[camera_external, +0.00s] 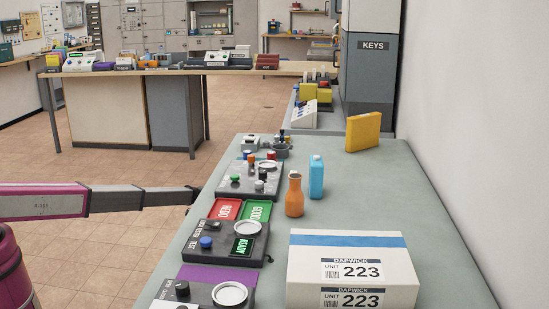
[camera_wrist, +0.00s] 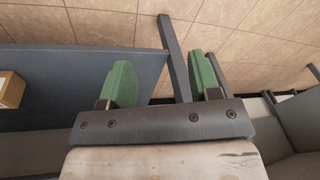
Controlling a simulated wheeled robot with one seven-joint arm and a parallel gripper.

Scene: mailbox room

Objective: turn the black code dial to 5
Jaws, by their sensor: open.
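A black knob (camera_external: 182,288) stands on the nearest dark control panel (camera_external: 205,295), beside a pale round disc (camera_external: 230,293). I cannot tell which is the code dial, and no numbers can be read. My gripper (camera_external: 195,193) is at the bench's left edge in the external view, short of the panels, its fingers too small to make out there. In the wrist view my gripper (camera_wrist: 160,58) has two green fingers wide apart with nothing held between them. No dial shows in the wrist view.
On the bench (camera_external: 350,200) stand a white box (camera_external: 345,270) marked 223, an orange bottle (camera_external: 294,196), a blue bottle (camera_external: 317,177) and a yellow block (camera_external: 363,132). A middle panel (camera_external: 220,242) has a blue knob and a green READY display. Red and green signs lie between panels.

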